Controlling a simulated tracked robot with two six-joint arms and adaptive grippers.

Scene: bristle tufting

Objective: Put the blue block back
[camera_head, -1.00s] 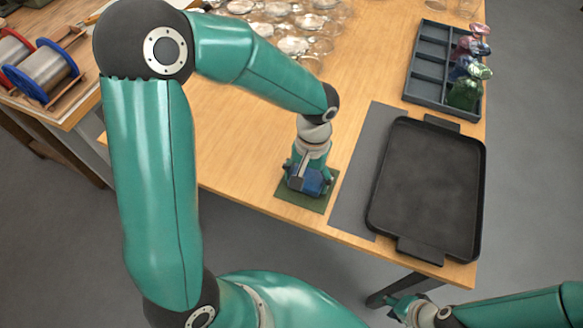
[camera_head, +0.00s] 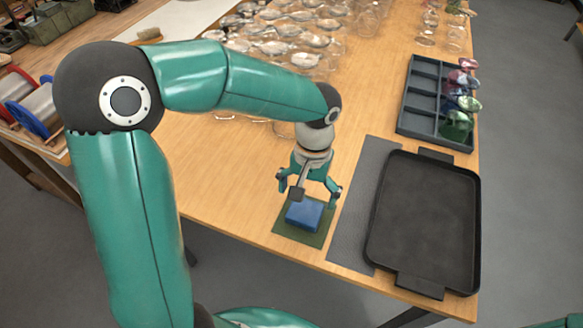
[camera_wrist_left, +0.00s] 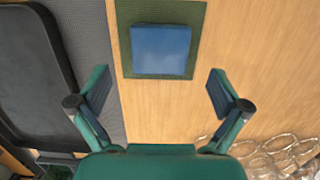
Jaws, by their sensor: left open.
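The blue block (camera_head: 304,213) lies on a small dark green mat (camera_head: 287,230) near the table's front edge. In the left wrist view the block (camera_wrist_left: 160,49) sits on the green mat (camera_wrist_left: 196,13), apart from the fingers. My left gripper (camera_head: 309,192) is above the block with its fingers spread and nothing between them. In the left wrist view its two fingers (camera_wrist_left: 160,92) are wide apart. My right gripper is outside the view; only a bit of green arm shows at the bottom right corner.
A black tray (camera_head: 426,222) lies on the right, beside a grey mat (camera_head: 352,222). A grey divided box (camera_head: 423,98) with several coloured glass pieces stands behind it. Many clear glasses (camera_head: 290,45) crowd the table's back. Bare wood lies left of the green mat.

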